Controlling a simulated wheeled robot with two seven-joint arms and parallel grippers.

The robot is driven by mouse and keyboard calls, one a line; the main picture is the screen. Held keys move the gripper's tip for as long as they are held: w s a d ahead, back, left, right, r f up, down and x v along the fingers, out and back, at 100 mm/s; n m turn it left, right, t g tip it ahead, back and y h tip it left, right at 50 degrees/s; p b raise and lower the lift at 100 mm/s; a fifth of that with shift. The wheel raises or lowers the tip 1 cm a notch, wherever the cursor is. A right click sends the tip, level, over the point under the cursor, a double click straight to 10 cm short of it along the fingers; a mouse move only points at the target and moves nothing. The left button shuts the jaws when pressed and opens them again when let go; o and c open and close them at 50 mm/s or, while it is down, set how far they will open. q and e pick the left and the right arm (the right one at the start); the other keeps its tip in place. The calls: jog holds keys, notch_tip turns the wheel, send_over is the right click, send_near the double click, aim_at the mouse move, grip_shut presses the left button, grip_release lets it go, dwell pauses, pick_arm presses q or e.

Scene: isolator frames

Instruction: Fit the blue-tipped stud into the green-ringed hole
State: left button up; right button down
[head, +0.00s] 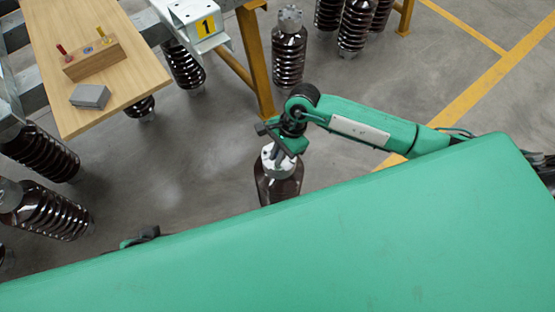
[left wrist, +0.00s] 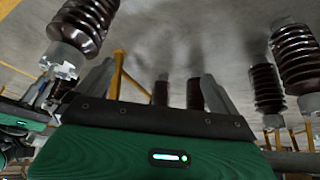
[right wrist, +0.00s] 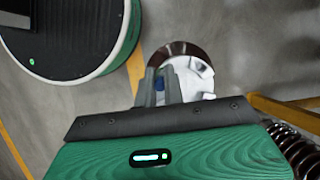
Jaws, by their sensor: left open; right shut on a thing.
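My right gripper (head: 284,148) is over a brown ribbed insulator with a pale metal cap (head: 279,164). In the right wrist view its fingers (right wrist: 161,80) are shut on the blue-tipped stud (right wrist: 163,78), of which only a little blue shows between them. The pale cap (right wrist: 194,80) with notches is right behind the fingers; whether the stud touches it I cannot tell. I cannot make out a green-ringed hole in any view. My left gripper (left wrist: 160,86) is open and empty, its fingers wide apart.
A wooden table (head: 140,75) at the upper left bears a wooden block (head: 93,62) with a red stud (head: 63,51) and a yellow stud (head: 101,34), and a grey box (head: 90,96). Several brown insulators stand around. A yellow frame post (head: 258,65) is near my right gripper.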

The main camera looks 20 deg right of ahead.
notch_tip(320, 180, down, 4)
jog(key=shift+r, duration=0.25)
pick_arm(q)
jog(key=shift+w+d+f+t, duration=0.15)
jog(key=shift+w+d+t, duration=0.15)
jog(key=shift+d, duration=0.05)
pick_arm(e)
jog(key=shift+f+b, duration=0.1)
jog(key=shift+b, duration=0.2)
jog(key=c, duration=1.5)
grip_release()
pick_arm(q)
jog(key=shift+w+d+f, duration=0.1)
jog(key=shift+w+d, duration=0.1)
jog(key=shift+d, duration=0.1)
